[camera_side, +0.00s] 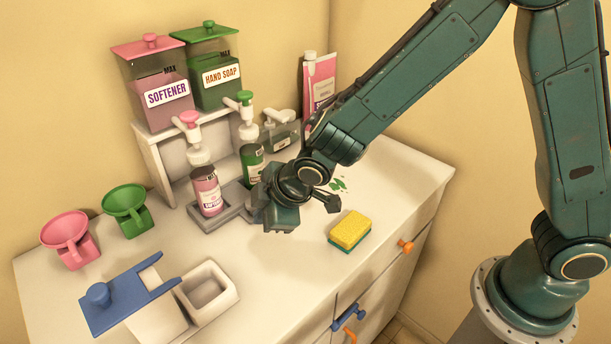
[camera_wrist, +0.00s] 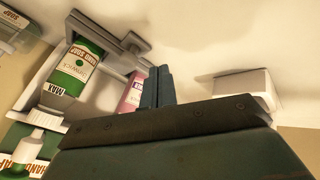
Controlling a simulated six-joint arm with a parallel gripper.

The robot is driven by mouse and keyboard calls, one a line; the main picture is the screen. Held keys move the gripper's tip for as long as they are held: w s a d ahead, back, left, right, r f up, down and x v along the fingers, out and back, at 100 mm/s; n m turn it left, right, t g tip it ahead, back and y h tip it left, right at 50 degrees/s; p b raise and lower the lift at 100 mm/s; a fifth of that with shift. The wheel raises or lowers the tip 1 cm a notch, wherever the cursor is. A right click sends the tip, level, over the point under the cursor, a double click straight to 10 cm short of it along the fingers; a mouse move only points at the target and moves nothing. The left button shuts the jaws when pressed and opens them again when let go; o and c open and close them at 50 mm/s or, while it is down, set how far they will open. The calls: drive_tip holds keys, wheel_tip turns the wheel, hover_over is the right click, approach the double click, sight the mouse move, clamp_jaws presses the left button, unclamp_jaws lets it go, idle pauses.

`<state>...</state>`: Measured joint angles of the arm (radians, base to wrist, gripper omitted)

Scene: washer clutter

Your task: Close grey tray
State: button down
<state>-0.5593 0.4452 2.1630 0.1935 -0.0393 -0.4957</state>
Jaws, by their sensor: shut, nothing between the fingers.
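The grey tray (camera_side: 208,224) sits on the white counter in front of the small white shelf. A pink softener pump bottle (camera_side: 207,190) stands in it, and a green hand soap pump bottle (camera_side: 252,158) stands at its far part. My gripper (camera_side: 268,212) is just right of the tray, low over the counter, and hides its right end. In the wrist view the shut, empty fingers (camera_wrist: 158,86) are beside the grey tray (camera_wrist: 98,32), near the pink bottle (camera_wrist: 132,94). I cannot tell whether they touch the tray.
A yellow and green sponge (camera_side: 349,231) lies right of my gripper. Drawers with orange and blue handles face front.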

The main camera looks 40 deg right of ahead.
drive_tip(key=v, duration=0.8)
drive_tip(key=shift+s+r, duration=0.2)
drive_tip(key=shift+s, duration=0.15)
drive_tip(key=s+d+r+m, duration=0.65)
drive_tip(key=d+r, duration=0.25)
drive_tip(key=d, duration=0.4)
drive_tip(key=s+d+r+m+g+h, duration=0.1)
drive_tip(key=s+d+m, duration=0.4)
drive_tip(key=s, duration=0.8)
drive_tip(key=shift+s+d+r, duration=0.3)
drive_tip(key=shift+d+r, duration=0.35)
drive_tip(key=shift+d, duration=0.35)
